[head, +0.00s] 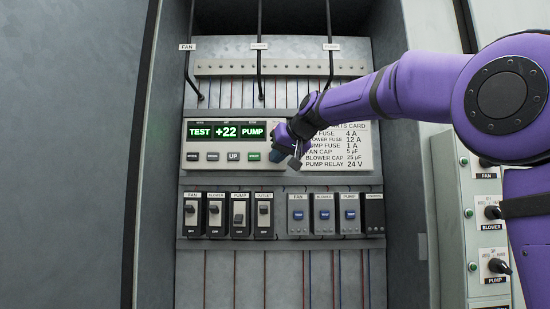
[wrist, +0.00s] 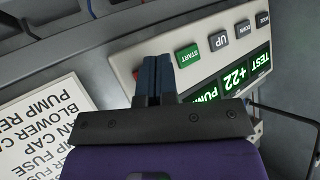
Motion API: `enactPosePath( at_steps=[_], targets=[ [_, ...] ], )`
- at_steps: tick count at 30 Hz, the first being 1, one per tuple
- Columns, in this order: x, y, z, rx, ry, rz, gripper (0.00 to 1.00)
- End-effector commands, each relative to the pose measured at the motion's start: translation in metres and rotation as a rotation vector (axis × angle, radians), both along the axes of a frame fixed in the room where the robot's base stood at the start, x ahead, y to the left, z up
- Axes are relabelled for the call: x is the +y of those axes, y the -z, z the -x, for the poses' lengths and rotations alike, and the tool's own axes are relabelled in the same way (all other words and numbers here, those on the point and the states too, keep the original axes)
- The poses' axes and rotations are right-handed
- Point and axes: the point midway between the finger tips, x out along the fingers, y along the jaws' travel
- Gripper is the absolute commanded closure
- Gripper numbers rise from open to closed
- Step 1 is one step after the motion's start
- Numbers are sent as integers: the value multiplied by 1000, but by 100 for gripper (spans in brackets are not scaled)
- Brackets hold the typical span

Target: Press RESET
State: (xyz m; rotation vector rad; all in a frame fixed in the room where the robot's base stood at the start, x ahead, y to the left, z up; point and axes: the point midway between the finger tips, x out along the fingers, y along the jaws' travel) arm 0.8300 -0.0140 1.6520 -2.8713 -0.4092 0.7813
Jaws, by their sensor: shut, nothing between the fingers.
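The controller panel (head: 222,166) is a pale box with green displays reading TEST, +22 and PUMP. Below them is a row of buttons, among them grey UP (head: 233,156) and green START (head: 254,156). In the wrist view, START (wrist: 188,56) is just right of my gripper's fingertips (wrist: 155,59). A sliver of a red button (wrist: 136,74) shows left of the fingers; its label is hidden, and I cannot read RESET anywhere. In the head view my gripper (head: 279,156) is shut and empty in front of the panel, right of START. Contact cannot be told.
A white parts card (head: 340,148) is right of the panel, partly behind my arm. Below are black breakers (head: 215,215) and blue-marked relays (head: 298,214). A side box with FAN, BLOWER (head: 492,212) and PUMP knobs is at right. Cabinet walls flank the bay.

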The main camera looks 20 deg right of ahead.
Motion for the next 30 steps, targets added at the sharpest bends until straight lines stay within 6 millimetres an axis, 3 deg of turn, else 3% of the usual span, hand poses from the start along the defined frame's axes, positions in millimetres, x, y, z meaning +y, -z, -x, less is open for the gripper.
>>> enactPosePath(
  at_steps=[30],
  targets=[
    [-2, -1, -8, -1, 0, 0, 100]
  ],
)
